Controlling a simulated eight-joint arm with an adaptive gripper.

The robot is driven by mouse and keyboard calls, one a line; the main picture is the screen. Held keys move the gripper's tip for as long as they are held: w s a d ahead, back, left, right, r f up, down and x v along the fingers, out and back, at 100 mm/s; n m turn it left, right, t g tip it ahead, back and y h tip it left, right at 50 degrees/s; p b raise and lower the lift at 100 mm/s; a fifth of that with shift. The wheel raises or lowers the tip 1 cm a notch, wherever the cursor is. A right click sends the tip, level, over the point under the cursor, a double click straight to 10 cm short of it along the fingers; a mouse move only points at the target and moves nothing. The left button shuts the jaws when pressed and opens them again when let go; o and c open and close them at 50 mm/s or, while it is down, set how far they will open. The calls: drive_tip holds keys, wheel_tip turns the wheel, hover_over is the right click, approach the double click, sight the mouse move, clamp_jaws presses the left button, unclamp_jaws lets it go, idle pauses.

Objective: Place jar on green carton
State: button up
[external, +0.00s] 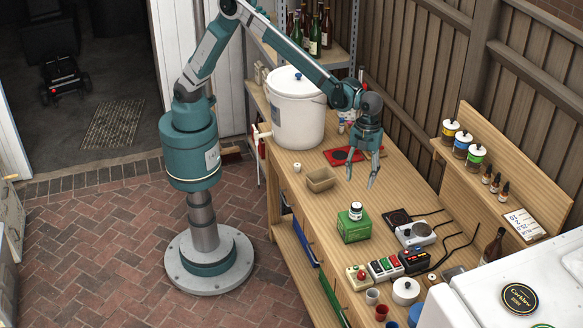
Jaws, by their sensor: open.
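A small jar (355,211) with a white lid and dark body stands upright on top of the green carton (353,231), which sits on the wooden workbench near its front edge. My gripper (360,181) is open and empty. It points down, above and a little behind the jar in the external view, with its fingers apart from the jar. Nothing hides the jar or the carton's top and front.
A small open cardboard box (320,180) and a red mat (343,156) lie behind the carton. A large white pot (296,112) stands at the back left. A stirrer plate (415,234), switch boxes and cups crowd the right and front. Labelled jars (462,144) line the raised shelf.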

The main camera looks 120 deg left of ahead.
drive_tip(key=s+a+r+n+t, duration=0.2)
drive_tip(key=s+a+r+n, duration=0.25)
drive_tip(key=s+r, duration=0.55)
drive_tip(key=s+a+r+n+t, duration=0.1)
drive_tip(key=s+a+r+n, duration=0.45)
drive_tip(key=s, duration=0.85)
drive_tip(key=s+a+f+n+t+y, duration=0.1)
drive_tip(key=s+a+n, duration=0.3)
drive_tip(key=s, duration=0.9)
drive_tip(key=s+a+f+n+t, duration=0.3)
drive_tip(key=s+a, duration=0.1)
drive_tip(key=s, duration=0.9)
drive_tip(key=shift+n+y, duration=0.4)
drive_tip(key=shift+s+f, duration=0.1)
drive_tip(key=shift+c, duration=0.3)
